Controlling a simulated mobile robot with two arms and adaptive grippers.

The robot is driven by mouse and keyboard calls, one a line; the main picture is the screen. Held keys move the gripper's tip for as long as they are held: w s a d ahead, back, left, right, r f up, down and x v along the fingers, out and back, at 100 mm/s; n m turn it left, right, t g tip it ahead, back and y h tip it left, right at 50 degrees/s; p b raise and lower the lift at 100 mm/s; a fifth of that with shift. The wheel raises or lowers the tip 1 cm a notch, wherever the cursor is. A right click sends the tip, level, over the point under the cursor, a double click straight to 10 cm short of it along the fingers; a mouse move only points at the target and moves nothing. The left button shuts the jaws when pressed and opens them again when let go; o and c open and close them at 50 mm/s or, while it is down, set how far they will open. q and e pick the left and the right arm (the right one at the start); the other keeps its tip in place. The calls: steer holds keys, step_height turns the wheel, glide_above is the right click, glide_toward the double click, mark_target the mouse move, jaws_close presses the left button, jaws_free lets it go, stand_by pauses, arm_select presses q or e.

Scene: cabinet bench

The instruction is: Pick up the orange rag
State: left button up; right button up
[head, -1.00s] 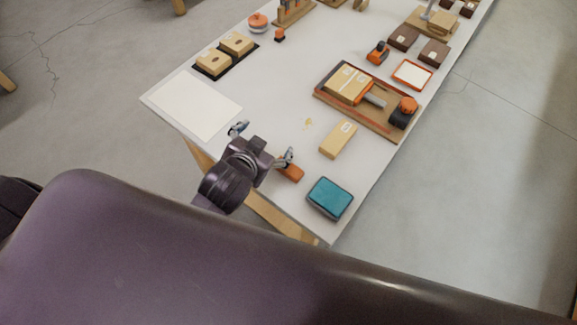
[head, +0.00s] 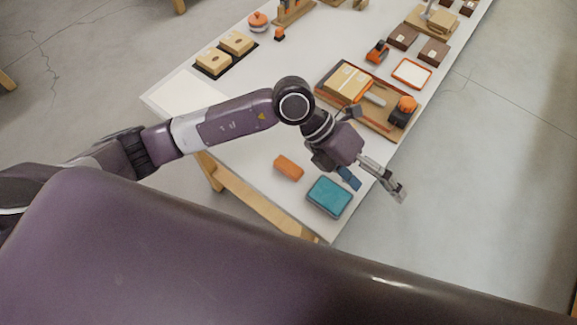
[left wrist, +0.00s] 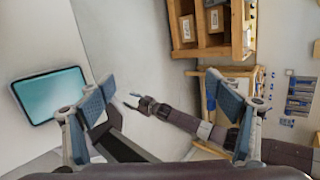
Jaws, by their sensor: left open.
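The orange rag (head: 288,167) looks like a small block-like orange piece. It lies on the white bench near its front edge, left of a teal box (head: 328,197). My left gripper (head: 376,186) is open and empty, to the right of the rag and apart from it, near the bench's right edge. In the left wrist view my left fingers (left wrist: 163,108) are spread, with the teal box (left wrist: 50,92) to their left; the rag does not show. A purple arm, my right one, shows there with its small gripper (left wrist: 132,101); its opening is unclear.
Behind my left arm stand a wooden tray (head: 372,121) with tools and an orange-framed white tray (head: 411,73). A black tray (head: 204,71) with tan blocks is at the far left. The left wrist view shows a wooden shelf (left wrist: 212,49) and open floor.

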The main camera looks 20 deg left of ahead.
arm_select(q)
steer(key=w+a+f+t+y, duration=0.1)
steer(key=w+a+f+y, duration=0.15)
steer(key=a, duration=0.35)
steer(key=w+a+f+y, duration=0.2)
steer(key=a+f+y, duration=0.15)
steer(key=a, duration=0.25)
steer(key=y, duration=0.3)
glide_above(288, 165)
steer(key=shift+s+d+f+n+t, duration=0.1)
steer(key=shift+d+f+n+t, duration=0.2)
steer(key=shift+d+f, duration=0.2)
steer(key=f+p, duration=0.1)
steer(key=f, duration=0.1)
steer(key=f+p, duration=0.1)
steer(key=f, duration=0.1)
steer(key=a+f+p, duration=0.1)
steer(key=f, duration=0.2)
steer(key=shift+f, duration=0.35)
steer(key=c, duration=1.1)
